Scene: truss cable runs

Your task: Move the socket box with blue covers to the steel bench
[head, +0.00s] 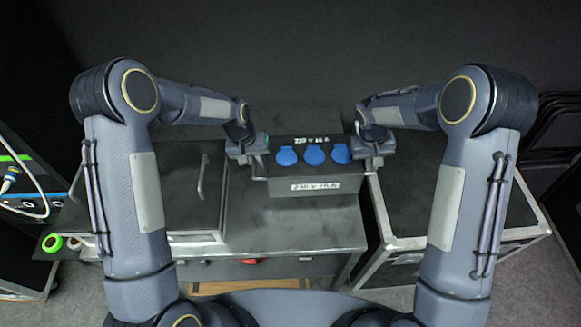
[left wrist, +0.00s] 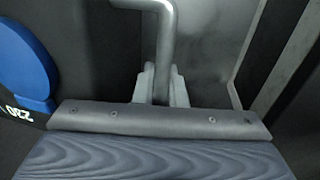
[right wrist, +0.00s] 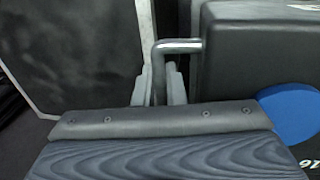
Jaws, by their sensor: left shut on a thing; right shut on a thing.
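The socket box (head: 316,185) is dark, with three round blue covers (head: 314,154) on its face and white lettering above and below them. It is held between my two grippers, over the steel bench (head: 290,228); I cannot tell whether it touches the bench top. My left gripper (head: 256,160) is shut on the metal handle at the box's left side, and the handle (left wrist: 164,50) shows between its fingers in the left wrist view. My right gripper (head: 370,160) is shut on the right handle (right wrist: 160,65). A blue cover also shows in each wrist view.
A dark case (head: 160,190) with a handle stands at the left of the bench. Another metal-edged case (head: 400,245) stands at the right. A green tape roll (head: 52,243) and a red item (head: 249,261) are lower down.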

